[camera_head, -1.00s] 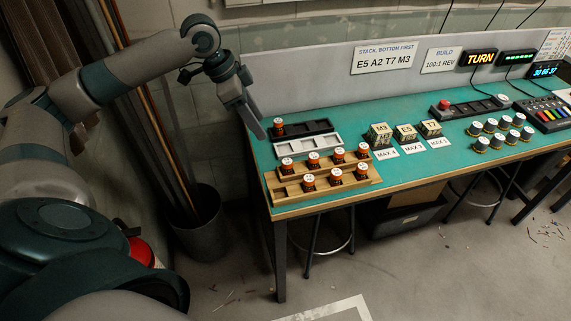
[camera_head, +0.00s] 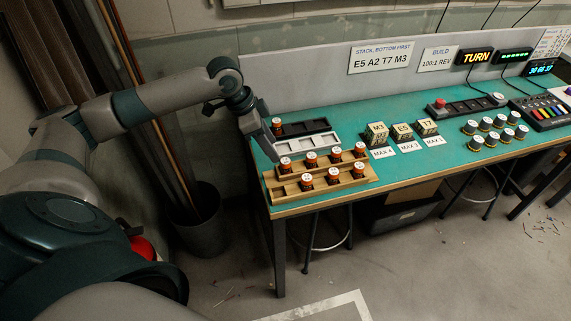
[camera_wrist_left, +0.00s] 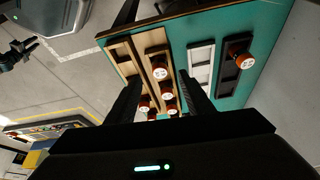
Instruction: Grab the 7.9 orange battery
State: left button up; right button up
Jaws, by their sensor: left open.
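Several orange batteries with pale tops stand in two rows in a stepped wooden rack (camera_head: 290,191) at the bench's near left corner; one is at the rear row's left end (camera_head: 285,165). Another orange battery (camera_head: 277,126) stands in the black tray behind. Their labels are too small to read, so I cannot tell which is 7.9. My left gripper (camera_head: 270,152) is open and empty, above the bench's left edge by the trays. In the left wrist view its fingers (camera_wrist_left: 162,92) spread over the wooden rack, with a rack battery (camera_wrist_left: 160,70) between them in the picture. My right gripper is not identifiable.
A white empty tray (camera_head: 303,146) lies between the rack and the black tray (camera_head: 308,129). Labelled blocks (camera_head: 378,133) stand right of them. White-topped cylinders (camera_head: 486,124) and a button panel (camera_head: 465,107) are farther right. A low wall (camera_head: 300,89) runs behind the bench.

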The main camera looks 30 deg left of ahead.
aim_at(283, 161)
pick_arm(q)
jog(key=shift+x, duration=1.55)
jog(key=shift+p, duration=0.3)
jog(key=shift+w+d+f+p, duration=0.2)
jog(key=shift+d+f+p, duration=0.05)
jog(key=shift+f+p, duration=0.25)
jog(key=p+x, duration=0.1)
jog(key=x, duration=0.2)
jog(key=shift+w+d+f+p, duration=0.15)
jog(key=shift+f+p, duration=0.15)
jog(key=shift+f, duration=0.2)
grip_shut()
